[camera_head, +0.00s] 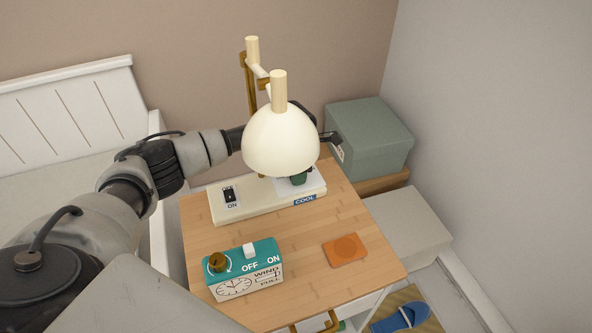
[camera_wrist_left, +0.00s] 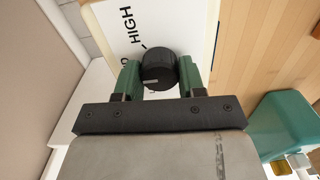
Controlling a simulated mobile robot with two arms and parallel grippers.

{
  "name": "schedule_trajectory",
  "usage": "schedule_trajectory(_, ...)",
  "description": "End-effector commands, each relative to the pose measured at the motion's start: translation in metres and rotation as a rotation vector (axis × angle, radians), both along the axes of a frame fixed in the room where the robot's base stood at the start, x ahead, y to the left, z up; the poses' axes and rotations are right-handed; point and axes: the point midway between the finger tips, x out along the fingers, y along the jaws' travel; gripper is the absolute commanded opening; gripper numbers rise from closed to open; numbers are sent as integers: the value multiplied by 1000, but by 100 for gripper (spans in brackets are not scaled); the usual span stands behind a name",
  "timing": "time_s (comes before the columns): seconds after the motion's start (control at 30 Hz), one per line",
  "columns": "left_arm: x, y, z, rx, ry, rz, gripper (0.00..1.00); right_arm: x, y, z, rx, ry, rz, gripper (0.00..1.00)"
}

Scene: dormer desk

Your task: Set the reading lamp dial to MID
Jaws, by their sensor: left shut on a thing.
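The reading lamp has a cream dome shade (camera_head: 280,140) and a cream base (camera_head: 250,208) on the wooden desk. In the left wrist view the black dial (camera_wrist_left: 157,68) sits on a white plate with HIGH printed on it and another label partly hidden by a finger. A short white mark shows on the dial's lower left side; which setting it points to I cannot tell. My left gripper (camera_wrist_left: 159,78) is shut on the dial, a green finger on each side. In the head view the shade hides the dial and most of this gripper (camera_head: 299,179). My right gripper is not in view.
The base carries a rocker switch (camera_head: 229,194) and a COOL label. A teal clock box (camera_head: 243,273) and an orange coaster (camera_head: 345,250) sit nearer on the desk. A green box (camera_head: 370,130) stands behind right. The lamp shade and brass stem (camera_head: 249,85) are close to my left arm.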

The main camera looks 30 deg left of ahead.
Motion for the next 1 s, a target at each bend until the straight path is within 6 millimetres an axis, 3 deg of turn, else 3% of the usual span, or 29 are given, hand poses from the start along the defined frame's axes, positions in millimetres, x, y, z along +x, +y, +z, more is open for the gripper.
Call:
schedule_trajectory(0.3, 0, 0, 1, 0, -1, 0, 16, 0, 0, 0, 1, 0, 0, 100)
schedule_trajectory(0.33, 0, 0, 1, 0, -1, 0, 43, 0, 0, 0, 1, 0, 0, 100)
schedule_trajectory(0.5, 0, 0, 0, 0, -1, 0, 65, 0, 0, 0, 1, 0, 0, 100)
schedule_trajectory(0.8, 0, 0, 4, 0, -1, -1, 65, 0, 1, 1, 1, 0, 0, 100)
schedule_trajectory(0.9, 1, 0, 15, 0, -4, -1, 65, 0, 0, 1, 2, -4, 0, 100)
schedule_trajectory(1.0, 1, 1, 34, 0, -6, -2, 65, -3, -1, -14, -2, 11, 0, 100)
